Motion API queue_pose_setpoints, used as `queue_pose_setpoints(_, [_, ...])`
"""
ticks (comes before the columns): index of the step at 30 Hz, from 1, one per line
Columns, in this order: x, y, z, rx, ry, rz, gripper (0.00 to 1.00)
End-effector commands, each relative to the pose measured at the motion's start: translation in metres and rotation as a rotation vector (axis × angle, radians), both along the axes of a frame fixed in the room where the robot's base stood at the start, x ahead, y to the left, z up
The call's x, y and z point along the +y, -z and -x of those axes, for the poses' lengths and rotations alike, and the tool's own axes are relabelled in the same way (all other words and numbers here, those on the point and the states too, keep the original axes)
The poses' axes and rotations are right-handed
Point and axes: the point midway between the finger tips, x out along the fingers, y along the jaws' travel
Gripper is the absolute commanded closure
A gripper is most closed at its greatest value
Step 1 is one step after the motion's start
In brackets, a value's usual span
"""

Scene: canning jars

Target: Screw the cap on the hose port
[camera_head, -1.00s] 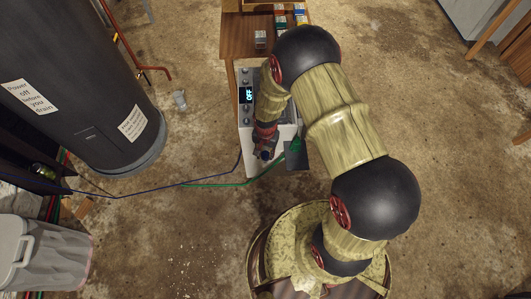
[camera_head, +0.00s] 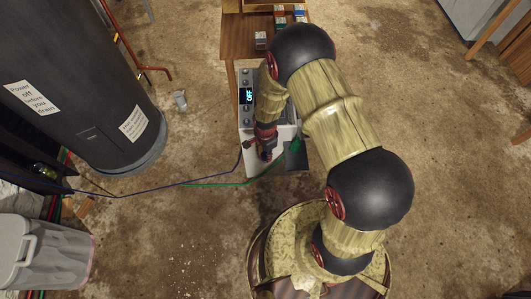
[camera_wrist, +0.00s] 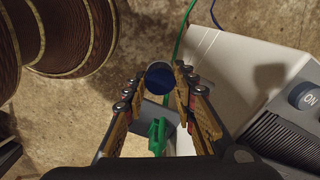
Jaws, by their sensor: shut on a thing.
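My gripper (camera_wrist: 155,82) is shut on a round dark blue cap (camera_wrist: 160,80), held between its fingertips in the wrist view. In the head view my gripper (camera_head: 265,150) is over the near end of the white machine (camera_head: 254,166), whose display reads OFF. In the wrist view the machine (camera_wrist: 245,65) is to the right of the cap. A green fitting (camera_wrist: 157,137) is below the cap in the picture, in front of a grey plate (camera_wrist: 150,112). I cannot make out the hose port or whether the cap touches it.
A green hose (camera_head: 215,184) and a dark blue line (camera_head: 150,189) run left across the floor. A dark tank (camera_head: 75,85) stands at the left, and a grey bin (camera_head: 38,262) is at lower left. A wooden table (camera_head: 240,42) is behind.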

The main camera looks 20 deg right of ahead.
Motion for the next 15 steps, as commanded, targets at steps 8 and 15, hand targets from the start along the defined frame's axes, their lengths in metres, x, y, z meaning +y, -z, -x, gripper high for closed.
queue_pose_setpoints(8, [0.0000, -0.0008, -0.0009, -0.001, 0.112, 0.000, 1.00])
queue_pose_setpoints(15, [0.0001, -0.0010, -0.0009, -0.001, 0.140, 0.000, 1.00])
